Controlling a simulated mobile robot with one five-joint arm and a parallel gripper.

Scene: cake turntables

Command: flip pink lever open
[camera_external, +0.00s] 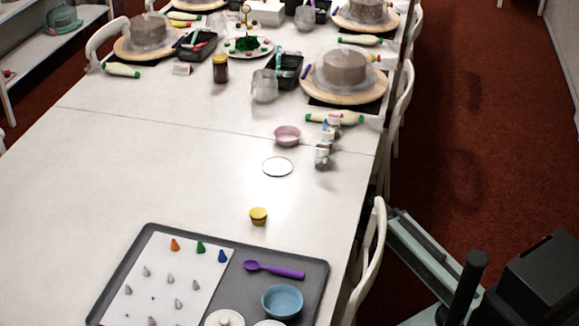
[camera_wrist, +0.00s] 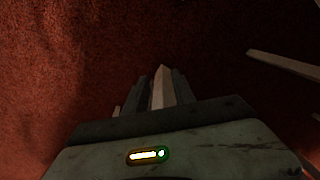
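I cannot make out a pink lever in either view. The cake turntables stand at the far end of the white table: one with a brown cake at the right (camera_external: 362,94), one at the far left (camera_external: 123,52), and others behind. In the wrist view, what looks like my gripper (camera_wrist: 160,76) points out over red carpet, with narrow grey and pale parts close together. No object shows between them, and I cannot tell if it is open or shut. In the external view my grey-green arm parts are at the lower right, beside the table; the gripper cannot be made out there.
The white table (camera_external: 150,125) fills the left and middle. White chairs (camera_external: 372,250) line its right edge. A grey tray (camera_external: 318,270) lies at the near end; a pink bowl (camera_external: 287,135) stands mid-table. Red carpet (camera_external: 485,130) is open at the right.

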